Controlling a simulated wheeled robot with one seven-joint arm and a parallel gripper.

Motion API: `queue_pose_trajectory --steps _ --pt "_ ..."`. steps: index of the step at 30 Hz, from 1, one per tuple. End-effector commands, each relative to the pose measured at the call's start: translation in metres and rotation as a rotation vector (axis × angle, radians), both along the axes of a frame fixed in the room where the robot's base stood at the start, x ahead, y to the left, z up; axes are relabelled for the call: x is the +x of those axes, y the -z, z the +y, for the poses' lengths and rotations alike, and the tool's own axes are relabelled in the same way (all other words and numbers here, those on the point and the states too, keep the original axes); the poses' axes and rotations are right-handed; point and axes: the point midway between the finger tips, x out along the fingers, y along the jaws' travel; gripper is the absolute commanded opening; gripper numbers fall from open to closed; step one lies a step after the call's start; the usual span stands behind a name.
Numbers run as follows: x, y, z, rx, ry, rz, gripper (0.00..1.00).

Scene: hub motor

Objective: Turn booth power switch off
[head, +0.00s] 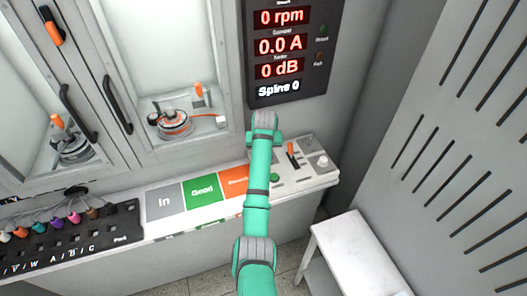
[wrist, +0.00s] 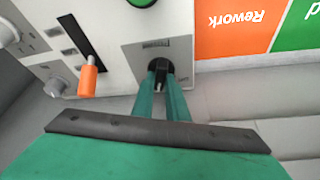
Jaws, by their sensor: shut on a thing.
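A black switch knob with a pale mark (wrist: 157,67), likely the booth power switch, sits on a grey labelled plate (wrist: 137,58) at the panel's edge in the wrist view. My gripper (wrist: 159,80) has its two teal fingers on either side of the knob and is shut on it. The plate's lettering is too small to read. In the head view my arm hides the knob and the fingers. The control panel (head: 318,180) shows there to the right of my arm.
An orange-handled lever (wrist: 88,78) stands left of the knob in the wrist view; a green button (wrist: 141,2) is above. The orange Rework area (wrist: 235,25) is to the right. The display (head: 290,95) reads 0 rpm, 0.0 A, 0 dB. A white stool (head: 350,250) stands at lower right.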

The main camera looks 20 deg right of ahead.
Motion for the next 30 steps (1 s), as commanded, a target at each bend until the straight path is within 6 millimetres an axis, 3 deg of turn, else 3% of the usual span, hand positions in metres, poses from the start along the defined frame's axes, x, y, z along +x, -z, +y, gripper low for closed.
queue_pose_trajectory --steps 30 --pt "0.0009 -0.0015 -0.0045 0.001 -0.925 0.000 0.00"
